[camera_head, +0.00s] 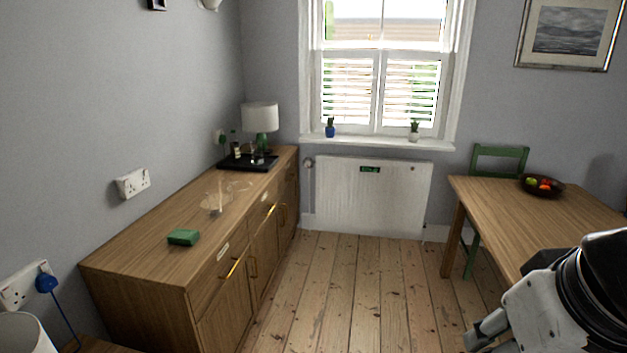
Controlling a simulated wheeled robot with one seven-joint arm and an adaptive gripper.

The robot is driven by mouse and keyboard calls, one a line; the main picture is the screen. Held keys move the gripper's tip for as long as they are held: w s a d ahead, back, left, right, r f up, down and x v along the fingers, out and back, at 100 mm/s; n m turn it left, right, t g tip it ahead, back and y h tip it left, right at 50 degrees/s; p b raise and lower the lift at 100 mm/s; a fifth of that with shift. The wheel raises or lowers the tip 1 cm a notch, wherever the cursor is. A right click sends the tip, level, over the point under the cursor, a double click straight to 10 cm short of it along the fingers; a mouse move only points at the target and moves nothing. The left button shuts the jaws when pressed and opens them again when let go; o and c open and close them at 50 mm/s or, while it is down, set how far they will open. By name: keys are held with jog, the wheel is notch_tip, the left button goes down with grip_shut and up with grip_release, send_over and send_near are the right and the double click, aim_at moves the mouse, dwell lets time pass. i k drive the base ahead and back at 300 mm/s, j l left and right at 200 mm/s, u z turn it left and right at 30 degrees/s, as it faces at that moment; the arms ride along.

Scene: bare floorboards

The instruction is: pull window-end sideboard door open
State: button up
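The wooden sideboard (140,255) runs along the left wall toward the window (380,70). Its front is seen at a steep angle. The window-end door (291,196) is at its far end, below the lamp, and looks shut, flush with the front. Slim brass-coloured handles (283,215) show near that end, small and foreshortened. A nearer door (225,322) also looks shut. Part of my arm shows at the lower right, well apart from the sideboard. I cannot make out my gripper's fingers.
A lamp (260,117), a black tray (247,163) with bottles and a green box (183,237) stand on the sideboard. A wooden table (540,205) and a green chair (499,150) are at right. A radiator (370,196) is under the window. Bare floorboards (345,285) between are clear.

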aim_at(288, 201)
jog(key=i, duration=0.95)
jog(key=i+z, duration=0.1)
jog(key=i, duration=0.85)
jog(key=i+j, duration=0.2)
jog(key=i, duration=0.75)
jog(key=i+j+z, duration=0.1)
jog(key=i, duration=0.85)
